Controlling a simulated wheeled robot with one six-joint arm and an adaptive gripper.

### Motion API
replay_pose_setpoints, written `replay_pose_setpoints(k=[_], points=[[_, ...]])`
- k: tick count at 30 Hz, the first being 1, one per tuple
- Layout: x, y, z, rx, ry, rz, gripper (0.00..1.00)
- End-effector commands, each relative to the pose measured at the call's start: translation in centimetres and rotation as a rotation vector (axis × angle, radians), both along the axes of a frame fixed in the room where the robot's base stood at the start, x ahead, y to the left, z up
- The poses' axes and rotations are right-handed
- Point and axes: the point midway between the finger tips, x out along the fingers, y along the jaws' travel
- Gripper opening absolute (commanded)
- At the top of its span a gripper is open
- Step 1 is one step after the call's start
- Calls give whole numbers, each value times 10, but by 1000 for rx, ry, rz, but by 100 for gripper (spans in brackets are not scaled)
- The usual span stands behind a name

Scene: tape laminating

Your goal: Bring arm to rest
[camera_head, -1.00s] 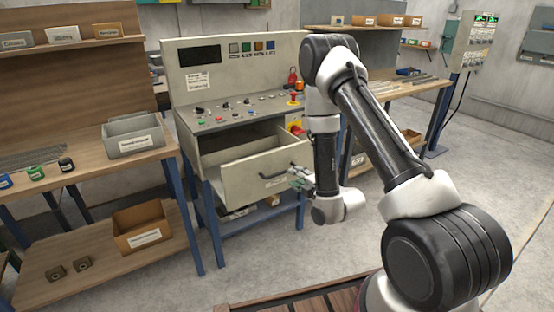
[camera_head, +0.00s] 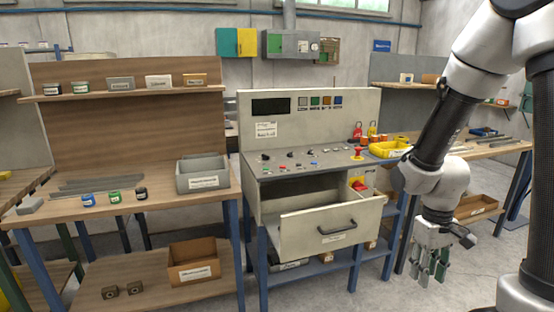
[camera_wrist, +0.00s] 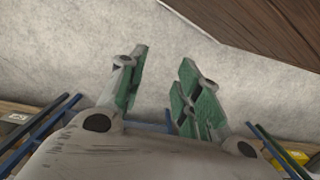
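My gripper (camera_head: 432,262) hangs at the right of the head view, fingers pointing down, in front of the table at the right and to the right of the open drawer. My arm is folded along the right side of the head view, clear of the control desk.
A workbench (camera_head: 60,208) with a grey bin (camera_head: 202,182) stands at left. Bare floor lies below my gripper.

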Motion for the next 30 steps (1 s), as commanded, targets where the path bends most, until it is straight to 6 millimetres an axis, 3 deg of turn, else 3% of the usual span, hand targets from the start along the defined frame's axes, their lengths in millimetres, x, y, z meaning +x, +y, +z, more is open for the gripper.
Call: replay_pose_setpoints(k=[1,6,10,15,21,30], points=[[-11,-1,27,-3,-5,-53,34],[-53,-2,98,-1,-29,-186,34],[-76,-2,142,20,-124,-220,34],[-85,-3,187,51,-332,-230,34],[-93,-5,214,67,-466,-233,34],[-94,-5,217,68,-484,-234,34]])
